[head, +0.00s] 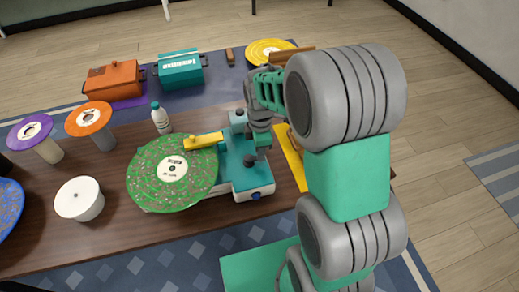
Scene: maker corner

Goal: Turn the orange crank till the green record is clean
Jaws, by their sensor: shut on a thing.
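The green record (150,178) lies flat at the left of a teal and white machine (242,178). Brown and light specks cover its green face around the white label (172,169). A yellow arm (204,142) reaches from the machine over the record's back edge. My gripper (256,150) is low over the machine, right of the record, and is shut at the crank's place. The orange crank itself is hidden behind my gripper and arm, so its angle cannot be told.
A bottle (161,118) stands close behind the record. A white cylinder (79,199), a speckled blue record (8,208), and purple (30,132) and orange (88,118) records on stands are left. Orange (114,80) and teal (180,70) boxes stand behind. A yellow piece (290,160) lies right.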

